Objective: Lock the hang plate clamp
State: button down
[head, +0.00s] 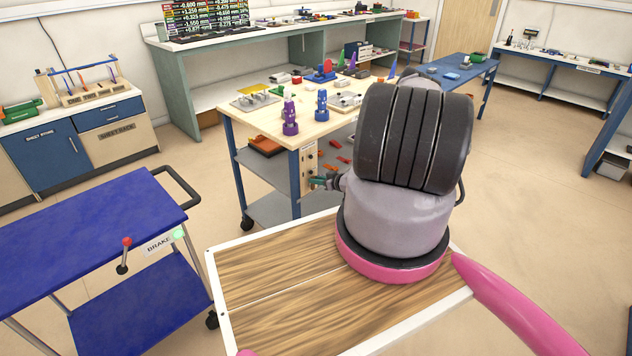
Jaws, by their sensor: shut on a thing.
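A pale upright plate (309,166), with a small label at its top and dark holes, is fixed at the near corner of the wooden-topped workbench; I take it as the hang plate. My gripper (322,182) is small in the head view, at the lower part of this plate. It is shut on a small dark green part there, which looks like the clamp handle. My arm's large grey link hides the area to the right. The clamp's exact position, locked or not, is too small to tell.
The workbench (262,122) carries purple and blue fittings and several small parts. A blue cart (85,225) with a red-knobbed brake lever (125,250) and a green light stands at the left. A wood-grained tray surface (270,285) lies in front. Open floor is at the right.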

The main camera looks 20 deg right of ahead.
jog(key=c, duration=0.8)
grip_release()
jog(key=shift+o, duration=0.2)
jog(key=v, duration=1.1)
jog(key=shift+d, duration=0.1)
jog(key=shift+w, duration=0.1)
